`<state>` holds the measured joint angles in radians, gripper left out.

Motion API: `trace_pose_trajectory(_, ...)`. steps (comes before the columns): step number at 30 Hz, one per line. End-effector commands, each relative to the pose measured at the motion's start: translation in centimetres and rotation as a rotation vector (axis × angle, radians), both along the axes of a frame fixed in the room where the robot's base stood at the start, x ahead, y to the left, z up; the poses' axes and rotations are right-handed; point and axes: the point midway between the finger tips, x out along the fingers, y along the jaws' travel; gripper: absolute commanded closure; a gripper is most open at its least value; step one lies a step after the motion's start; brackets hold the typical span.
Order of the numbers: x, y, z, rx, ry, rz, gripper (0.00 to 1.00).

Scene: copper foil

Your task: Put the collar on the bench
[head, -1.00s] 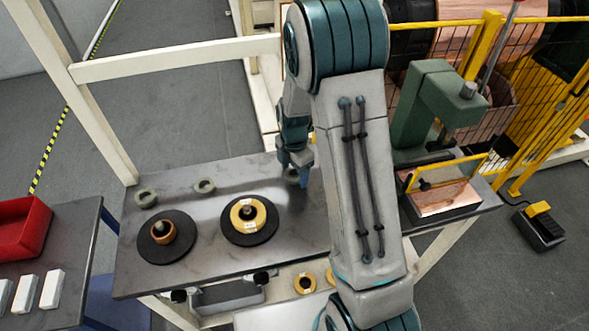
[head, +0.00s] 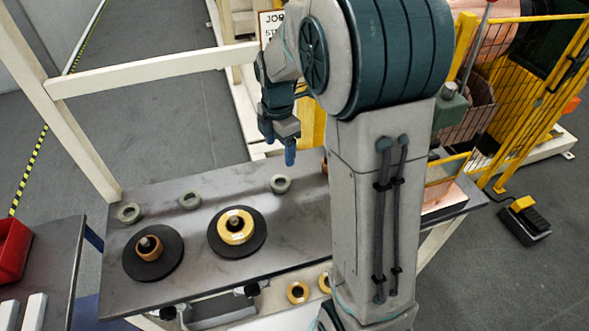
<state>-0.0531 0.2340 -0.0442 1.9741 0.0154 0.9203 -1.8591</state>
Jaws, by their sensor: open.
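A grey-green ring-shaped collar (head: 280,183) lies flat on the grey metal bench (head: 180,235), near its back edge. Two similar grey-green rings, one (head: 190,200) nearer and one (head: 129,212) farther left, lie along the same edge. My gripper (head: 290,155) is above and slightly behind the collar, clear of it, with its blue fingers pointing down. It is open and holds nothing; the gap between its fingers is hard to see from this side.
Two black discs with posts stand on the bench; the left one (head: 166,262) carries a copper-brown ring, the right one (head: 252,240) a yellow ring. More yellow rings (head: 298,292) lie below the front edge. A red bin (head: 12,250) is at left, yellow fencing (head: 520,110) at right.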

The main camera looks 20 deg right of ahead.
Motion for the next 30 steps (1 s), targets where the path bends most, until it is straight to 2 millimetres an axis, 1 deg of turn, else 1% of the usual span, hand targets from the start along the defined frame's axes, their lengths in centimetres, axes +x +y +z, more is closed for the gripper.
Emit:
trace_pose_trajectory(1,-0.8,0.0,0.9,0.003,-0.015,-0.07,0.3)
trace_pose_trajectory(5,-3.8,-0.1,3.2,0.019,-0.054,-0.341,0.3)
trace_pose_trajectory(6,-4.9,-0.2,3.9,0.027,-0.067,-0.435,0.3)
trace_pose_trajectory(11,-9.1,-0.3,5.9,0.067,-0.112,-0.808,0.3)
trace_pose_trajectory(12,-10.2,-0.3,6.3,0.081,-0.121,-0.902,0.3)
trace_pose_trajectory(15,-12.8,-0.4,7.0,0.117,-0.144,-1.133,0.3)
trace_pose_trajectory(18,-15.4,-0.4,7.3,0.158,-0.163,-1.358,0.3)
trace_pose_trajectory(21,-17.5,-0.5,7.4,0.2,-0.174,-1.551,0.3)
trace_pose_trajectory(24,-19.1,-0.5,7.3,0.232,-0.179,-1.698,0.3)
trace_pose_trajectory(27,-19.9,-0.5,7.1,0.254,-0.181,-1.79,0.3)
trace_pose_trajectory(30,-20.3,-0.6,7.1,0.264,-0.18,-1.832,0.3)
